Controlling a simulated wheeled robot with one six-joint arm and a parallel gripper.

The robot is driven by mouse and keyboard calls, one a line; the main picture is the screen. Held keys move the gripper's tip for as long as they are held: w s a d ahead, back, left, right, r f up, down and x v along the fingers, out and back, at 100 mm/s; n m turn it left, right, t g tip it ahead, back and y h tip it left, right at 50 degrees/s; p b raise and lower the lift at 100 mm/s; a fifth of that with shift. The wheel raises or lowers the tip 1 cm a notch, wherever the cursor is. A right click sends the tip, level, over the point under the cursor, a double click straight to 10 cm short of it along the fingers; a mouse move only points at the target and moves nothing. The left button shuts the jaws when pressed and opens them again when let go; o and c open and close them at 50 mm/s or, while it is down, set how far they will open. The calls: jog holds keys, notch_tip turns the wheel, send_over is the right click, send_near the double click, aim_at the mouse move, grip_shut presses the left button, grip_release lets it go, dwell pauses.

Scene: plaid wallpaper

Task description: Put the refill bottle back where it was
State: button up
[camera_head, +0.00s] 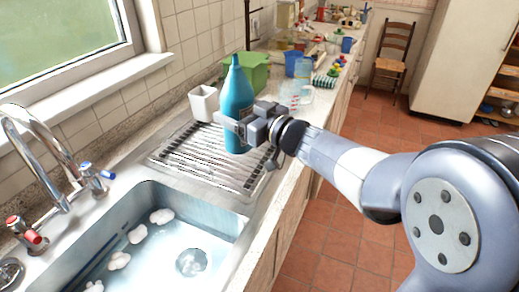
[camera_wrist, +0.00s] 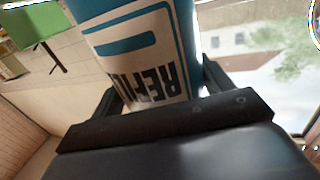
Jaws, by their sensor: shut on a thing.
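The refill bottle (camera_head: 238,95) is teal with a narrow top and stands upright over the ribbed draining board beside the sink. My gripper (camera_head: 240,128) is shut around its lower half, reaching in from the right. In the wrist view the bottle (camera_wrist: 145,45) fills the top middle, with a white label and large dark letters, between the two fingers of my gripper (camera_wrist: 155,95). The bottle's base is low over the drainer (camera_head: 205,158); I cannot tell whether it touches.
A white cup (camera_head: 204,103) stands just left of the bottle, and a green container (camera_head: 252,72) behind it. A blue bucket (camera_head: 297,64) and clear glassware (camera_head: 297,94) are farther along the counter. The sink (camera_head: 185,240) with suds and the tap (camera_head: 40,150) lie in front and left.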

aim_at(242, 144)
jog(key=shift+w+d, duration=0.15)
jog(key=shift+w, duration=0.05)
notch_tip(242, 144, down, 10)
jog(key=shift+w+r+b, duration=0.1)
jog(key=shift+r+b, duration=0.05)
jog(key=shift+b, duration=0.9)
jog(key=shift+f, duration=0.2)
jog(key=o, duration=1.2)
jog(key=shift+r, duration=0.1)
jog(key=shift+d+r, duration=0.1)
jog(key=shift+d, duration=0.05)
jog(key=v, duration=1.2)
